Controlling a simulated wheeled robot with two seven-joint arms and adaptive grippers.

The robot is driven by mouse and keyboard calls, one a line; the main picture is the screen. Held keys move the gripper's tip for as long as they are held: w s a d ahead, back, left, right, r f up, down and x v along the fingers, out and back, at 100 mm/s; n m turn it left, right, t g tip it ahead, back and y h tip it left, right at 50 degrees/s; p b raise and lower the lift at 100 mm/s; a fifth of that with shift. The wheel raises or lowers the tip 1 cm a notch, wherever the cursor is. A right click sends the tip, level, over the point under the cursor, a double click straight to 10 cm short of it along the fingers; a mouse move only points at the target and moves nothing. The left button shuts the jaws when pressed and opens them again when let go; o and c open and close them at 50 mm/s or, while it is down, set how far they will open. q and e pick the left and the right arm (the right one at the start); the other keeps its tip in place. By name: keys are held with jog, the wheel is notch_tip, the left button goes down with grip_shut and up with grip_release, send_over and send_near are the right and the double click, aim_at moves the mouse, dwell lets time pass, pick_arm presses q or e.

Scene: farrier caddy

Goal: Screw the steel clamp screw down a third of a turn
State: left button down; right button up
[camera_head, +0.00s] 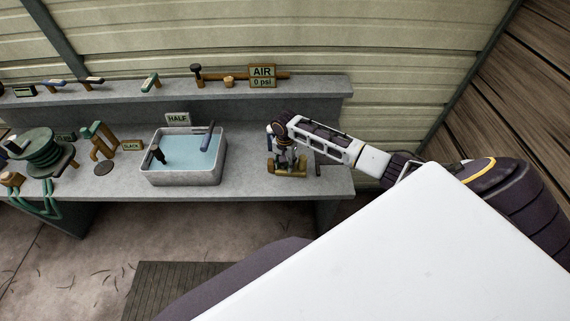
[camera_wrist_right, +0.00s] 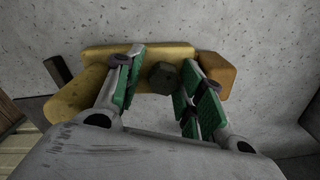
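My right gripper (camera_head: 286,158) points down over a brass-coloured clamp (camera_head: 290,173) at the right end of the bench. In the right wrist view, the clamp (camera_wrist_right: 97,98) lies across the picture beneath the fingers. The dark, faceted head of the clamp screw (camera_wrist_right: 164,76) shows between the two green-padded fingers of the right gripper (camera_wrist_right: 163,60). The fingers stand apart, one on each side of the head. A gap shows on the left; the right finger is very close to it, and contact is unclear. In the head view the gripper hides the screw. My left gripper is out of view.
A grey basin of water (camera_head: 184,178) stands left of the clamp. Further left are a green reel (camera_head: 40,148) and a green and brown tool (camera_head: 101,140). The back shelf (camera_head: 130,97) holds several tools and an AIR 0 psi sign (camera_head: 262,76). Bench between basin and clamp is clear.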

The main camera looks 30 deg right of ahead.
jog(key=shift+w+r, duration=0.1)
jog(key=shift+r, duration=0.15)
jog(key=shift+r, duration=2.4)
